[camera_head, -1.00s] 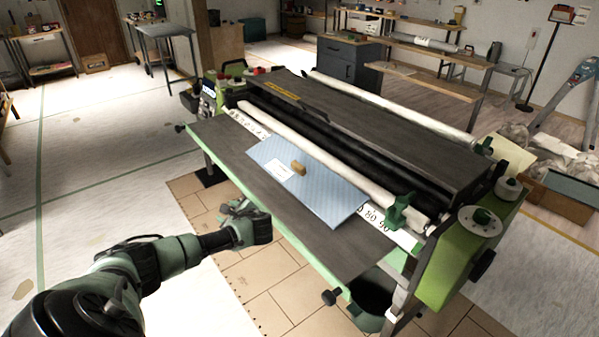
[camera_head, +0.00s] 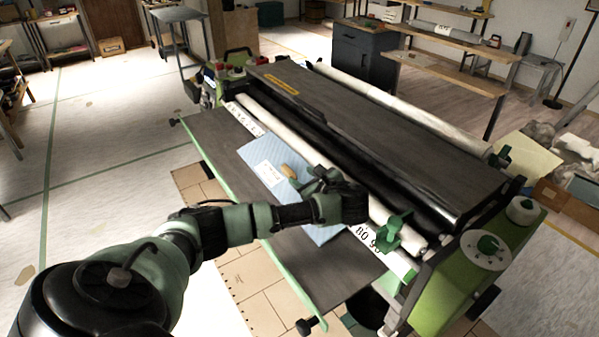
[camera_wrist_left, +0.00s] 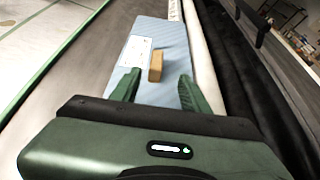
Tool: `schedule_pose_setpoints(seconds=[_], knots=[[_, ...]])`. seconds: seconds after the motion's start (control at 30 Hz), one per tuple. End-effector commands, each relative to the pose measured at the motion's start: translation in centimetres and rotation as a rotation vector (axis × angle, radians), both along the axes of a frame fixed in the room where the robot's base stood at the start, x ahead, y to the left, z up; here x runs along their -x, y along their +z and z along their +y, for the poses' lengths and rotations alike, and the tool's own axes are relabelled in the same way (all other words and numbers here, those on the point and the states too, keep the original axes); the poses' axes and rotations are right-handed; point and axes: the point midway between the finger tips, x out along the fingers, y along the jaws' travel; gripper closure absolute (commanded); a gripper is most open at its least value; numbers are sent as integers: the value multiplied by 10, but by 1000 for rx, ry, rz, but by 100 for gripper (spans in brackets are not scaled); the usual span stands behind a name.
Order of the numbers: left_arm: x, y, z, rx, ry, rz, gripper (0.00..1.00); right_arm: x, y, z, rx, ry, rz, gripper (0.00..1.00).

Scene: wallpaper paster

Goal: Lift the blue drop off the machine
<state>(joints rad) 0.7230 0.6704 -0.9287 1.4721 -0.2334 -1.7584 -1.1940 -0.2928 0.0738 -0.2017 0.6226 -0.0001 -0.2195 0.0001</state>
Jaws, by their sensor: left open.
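The blue drop (camera_head: 262,152) is a flat light-blue patterned sheet lying on the dark table of the pasting machine (camera_head: 212,132). It carries a white label (camera_head: 271,174) and a small wooden block-like handle (camera_head: 288,171). My left gripper (camera_head: 308,182) is over the sheet, close to the handle, and partly covers the sheet. In the left wrist view the handle (camera_wrist_left: 155,67) stands ahead of the open fingers (camera_wrist_left: 157,88), roughly between their lines. The fingers look apart from it. My right gripper is not in view.
A white roller (camera_head: 290,138) runs along the sheet's far side, with a green bracket (camera_head: 393,232) near its right end. A white scale strip with numbers (camera_head: 365,236) lies along the table. Floor on the left is clear.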

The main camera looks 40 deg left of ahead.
Motion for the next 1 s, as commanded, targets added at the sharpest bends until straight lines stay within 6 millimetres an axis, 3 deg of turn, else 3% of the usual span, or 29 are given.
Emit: schedule_pose_setpoints(seconds=[0.17,0.43,0.6,0.8,0.83,1.0], knots=[[-6,-7,18,-1,4,0,55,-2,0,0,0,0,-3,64],[-19,-24,51,0,4,-1,55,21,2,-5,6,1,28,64],[-24,-30,63,1,2,-1,55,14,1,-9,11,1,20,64],[-25,-30,64,1,1,-2,55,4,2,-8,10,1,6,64],[-25,-30,63,1,1,-2,57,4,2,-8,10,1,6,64],[-25,-30,63,2,1,-1,100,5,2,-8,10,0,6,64]])
